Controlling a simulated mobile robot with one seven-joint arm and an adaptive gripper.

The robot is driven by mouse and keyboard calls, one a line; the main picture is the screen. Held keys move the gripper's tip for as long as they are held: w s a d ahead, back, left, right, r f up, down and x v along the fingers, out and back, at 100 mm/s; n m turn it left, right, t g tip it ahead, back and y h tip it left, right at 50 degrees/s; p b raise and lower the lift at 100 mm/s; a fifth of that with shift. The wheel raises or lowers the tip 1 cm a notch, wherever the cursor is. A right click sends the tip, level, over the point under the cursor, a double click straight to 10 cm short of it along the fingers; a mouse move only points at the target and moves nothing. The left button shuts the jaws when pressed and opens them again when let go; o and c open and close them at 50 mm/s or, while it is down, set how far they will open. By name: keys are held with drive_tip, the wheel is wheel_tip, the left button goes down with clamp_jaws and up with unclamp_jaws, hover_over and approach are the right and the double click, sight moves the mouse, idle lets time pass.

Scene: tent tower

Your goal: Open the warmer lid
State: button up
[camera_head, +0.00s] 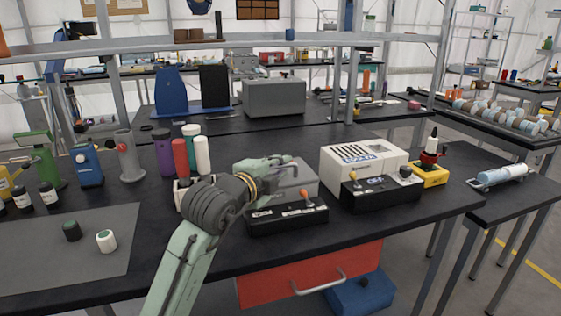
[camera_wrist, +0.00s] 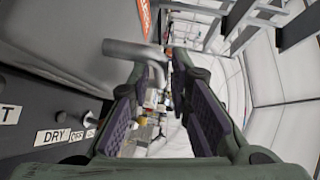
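The warmer appears to be the grey metal box (camera_head: 297,181) behind a black control panel (camera_head: 288,218) on the bench; its lid looks down. My gripper (camera_head: 288,161) is over the top of this box in the head view. In the wrist view my gripper (camera_wrist: 165,65) has its two purple-padded fingers apart, with a gap between them. A grey metal handle (camera_wrist: 128,50) sticks out from the box (camera_wrist: 50,45) and ends by the left fingertip. I cannot tell whether they touch. The far side of the lid is hidden.
A white device (camera_head: 362,160) stands close to the right, with a yellow-based unit (camera_head: 430,174) beyond it. Red (camera_head: 180,157) and white (camera_head: 202,155) cylinders stand to the left. The grey mat (camera_head: 70,270) holds two small jars. A label reading DRY (camera_wrist: 55,135) is on the panel.

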drive_tip(key=shift+w+d+f, duration=0.1)
drive_tip(key=shift+w+d, duration=0.2)
drive_tip(key=shift+w, duration=0.2)
clamp_jaws()
idle(0.4)
